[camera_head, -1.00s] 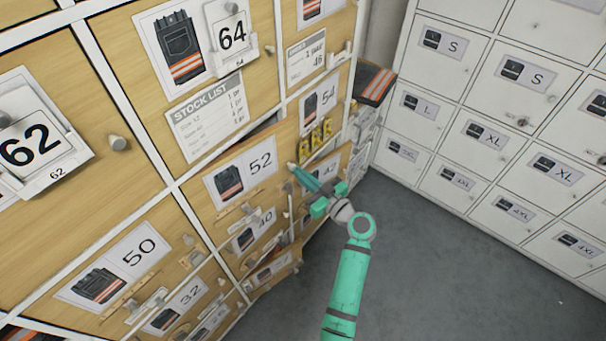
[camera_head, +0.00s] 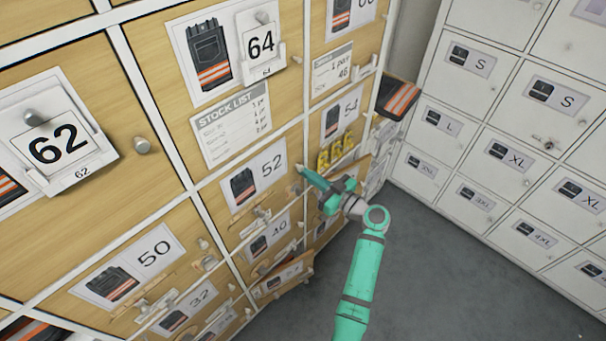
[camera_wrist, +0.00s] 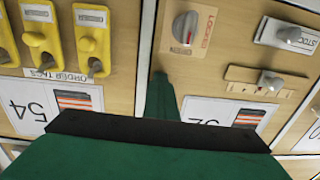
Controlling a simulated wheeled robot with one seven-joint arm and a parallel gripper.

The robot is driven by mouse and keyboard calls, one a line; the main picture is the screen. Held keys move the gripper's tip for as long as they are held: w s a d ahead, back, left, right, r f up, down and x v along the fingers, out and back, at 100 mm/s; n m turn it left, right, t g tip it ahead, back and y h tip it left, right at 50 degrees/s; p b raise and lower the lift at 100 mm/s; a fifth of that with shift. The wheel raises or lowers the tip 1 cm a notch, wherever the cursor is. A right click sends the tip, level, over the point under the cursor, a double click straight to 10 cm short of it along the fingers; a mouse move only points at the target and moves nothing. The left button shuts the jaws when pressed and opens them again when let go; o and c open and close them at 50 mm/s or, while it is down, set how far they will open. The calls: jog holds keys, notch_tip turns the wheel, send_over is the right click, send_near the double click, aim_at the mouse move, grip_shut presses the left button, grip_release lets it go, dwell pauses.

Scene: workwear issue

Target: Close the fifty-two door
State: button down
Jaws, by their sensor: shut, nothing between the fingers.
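The fifty-two door (camera_head: 280,151) is a light wood panel with a white label showing a dark garment with orange bands. It now looks flush with the cabinet front, with no gap showing along its top edge. My green gripper (camera_head: 301,169) is shut and empty. Its tip is at the door's right side, just right of the label, and appears to touch or nearly touch the wood. The wrist view shows the fingers (camera_wrist: 160,85) against the wood beside the fifty-two label (camera_wrist: 210,113), which appears upside down.
The fifty-four door (camera_head: 343,118) is right of it, with yellow tag hooks (camera_head: 335,150) below its label. A lower door (camera_head: 285,280) stands slightly out. A folded dark garment with orange bands (camera_head: 399,97) sticks out at the right. White lockers (camera_head: 480,130) stand beyond clear grey floor.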

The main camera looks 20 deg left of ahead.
jog(key=shift+w+a+r, duration=0.2)
jog(key=shift+w+a, duration=0.05)
jog(key=shift+a, duration=0.15)
jog(key=v, duration=1.5)
jog(key=shift+s+a+f, duration=0.15)
jog(key=shift+s+f, duration=0.05)
jog(key=shift+s, duration=0.2)
